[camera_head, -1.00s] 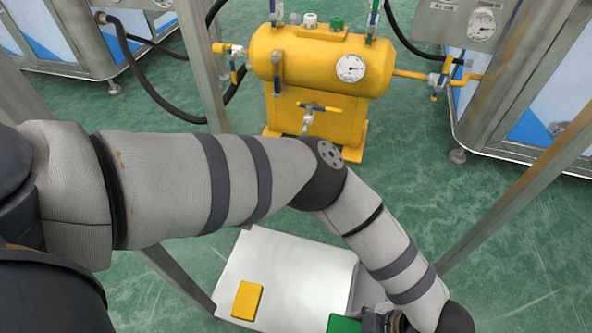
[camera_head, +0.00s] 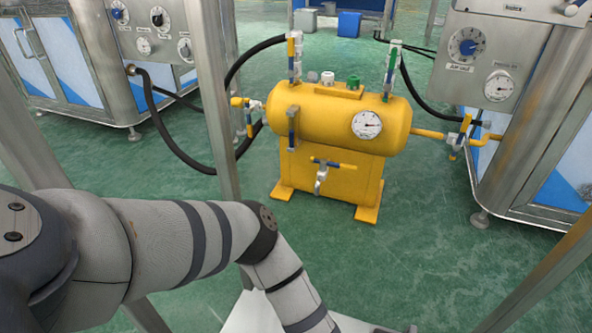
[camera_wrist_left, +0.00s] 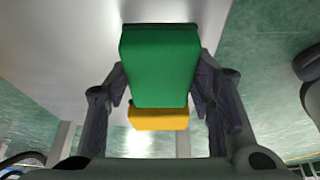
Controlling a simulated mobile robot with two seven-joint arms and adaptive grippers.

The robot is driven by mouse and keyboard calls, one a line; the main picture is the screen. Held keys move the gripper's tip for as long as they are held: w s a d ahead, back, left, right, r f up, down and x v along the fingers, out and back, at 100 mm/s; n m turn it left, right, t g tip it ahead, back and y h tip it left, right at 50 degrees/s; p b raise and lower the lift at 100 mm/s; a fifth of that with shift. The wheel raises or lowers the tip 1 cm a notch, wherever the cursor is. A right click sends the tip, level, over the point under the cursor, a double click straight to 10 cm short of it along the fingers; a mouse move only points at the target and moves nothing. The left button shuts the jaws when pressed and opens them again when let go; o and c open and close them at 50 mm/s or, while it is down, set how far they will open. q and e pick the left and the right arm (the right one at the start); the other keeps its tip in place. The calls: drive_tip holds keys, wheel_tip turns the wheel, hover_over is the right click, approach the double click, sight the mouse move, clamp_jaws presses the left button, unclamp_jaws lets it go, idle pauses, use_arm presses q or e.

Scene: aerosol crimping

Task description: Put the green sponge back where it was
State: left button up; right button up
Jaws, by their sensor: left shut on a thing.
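The green sponge (camera_wrist_left: 160,66) is a block between the fingers of my left gripper (camera_wrist_left: 160,85) in the left wrist view. The gripper is shut on it. A yellow sponge (camera_wrist_left: 160,118) shows partly behind the green one. The pale tabletop (camera_wrist_left: 75,50) lies behind both in the left wrist view. Whether the green sponge touches the tabletop cannot be told. In the head view only the tabletop's far part (camera_head: 252,314) shows at the bottom edge, and the left gripper and both sponges are out of the frame. My right gripper is not in view.
A yellow tank (camera_head: 335,120) with a gauge, valves and hoses stands beyond the table. Metal cabinets stand at the left (camera_head: 150,50) and right (camera_head: 500,75). A metal post (camera_head: 218,100) rises left of the tank. Green floor around the tank is clear.

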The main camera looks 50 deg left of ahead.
use_arm(q)
drive_tip(key=shift+w, duration=0.1)
drive_tip(key=shift+f, duration=0.15)
drive_tip(key=o, duration=1)
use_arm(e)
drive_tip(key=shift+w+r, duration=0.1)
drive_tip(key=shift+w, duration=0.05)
use_arm(q)
drive_tip(key=p+v, duration=0.5)
drive_tip(key=v, duration=0.7)
drive_tip(key=shift+w, duration=0.1)
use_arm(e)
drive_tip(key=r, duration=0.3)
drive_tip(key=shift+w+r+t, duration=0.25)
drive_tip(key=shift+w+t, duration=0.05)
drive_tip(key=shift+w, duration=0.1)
